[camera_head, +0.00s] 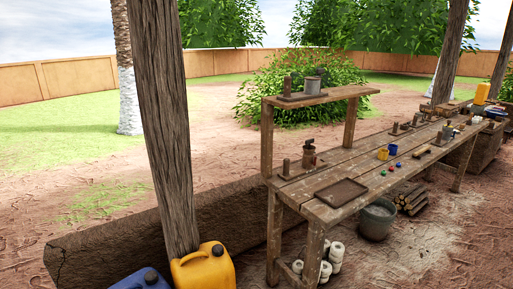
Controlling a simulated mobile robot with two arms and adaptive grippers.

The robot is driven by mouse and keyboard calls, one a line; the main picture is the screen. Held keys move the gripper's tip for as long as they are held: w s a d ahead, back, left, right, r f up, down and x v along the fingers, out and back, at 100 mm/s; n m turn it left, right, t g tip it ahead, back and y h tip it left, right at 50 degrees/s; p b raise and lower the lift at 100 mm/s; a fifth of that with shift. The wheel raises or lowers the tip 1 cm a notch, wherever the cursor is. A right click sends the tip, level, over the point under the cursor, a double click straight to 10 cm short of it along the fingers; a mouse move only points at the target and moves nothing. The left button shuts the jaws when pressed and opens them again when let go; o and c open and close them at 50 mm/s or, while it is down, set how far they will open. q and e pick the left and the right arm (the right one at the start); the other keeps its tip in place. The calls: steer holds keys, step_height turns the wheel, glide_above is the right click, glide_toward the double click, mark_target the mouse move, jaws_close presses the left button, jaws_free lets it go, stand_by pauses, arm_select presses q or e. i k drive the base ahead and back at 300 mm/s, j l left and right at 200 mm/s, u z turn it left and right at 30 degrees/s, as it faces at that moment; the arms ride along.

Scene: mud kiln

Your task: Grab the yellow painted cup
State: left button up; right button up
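A small yellow cup (383,154) stands on the long wooden workbench (325,178), near the middle of the stretch I see. A small blue cup (393,149) stands just to its right. The yellow cup is too small in the picture for painted detail to show. Neither of my grippers is in view.
A wooden post (165,125) rises at left of centre, beside a low mud wall (100,247). A yellow jerrycan (203,272) and a blue one (143,281) stand in front. A shallow tray (341,192) lies on the bench; a bucket (376,220) stands below. Dirt ground is open at lower right.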

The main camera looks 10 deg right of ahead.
mark_target(383, 153)
steer(key=i+l+u, duration=0.1)
steer(key=l, duration=0.55)
steer(key=i+l+u, duration=0.15)
steer(key=l, duration=0.5)
steer(key=i+l+u, duration=0.1)
steer(key=l, duration=0.55)
steer(key=i+l+u, duration=0.15)
steer(key=l, duration=0.5)
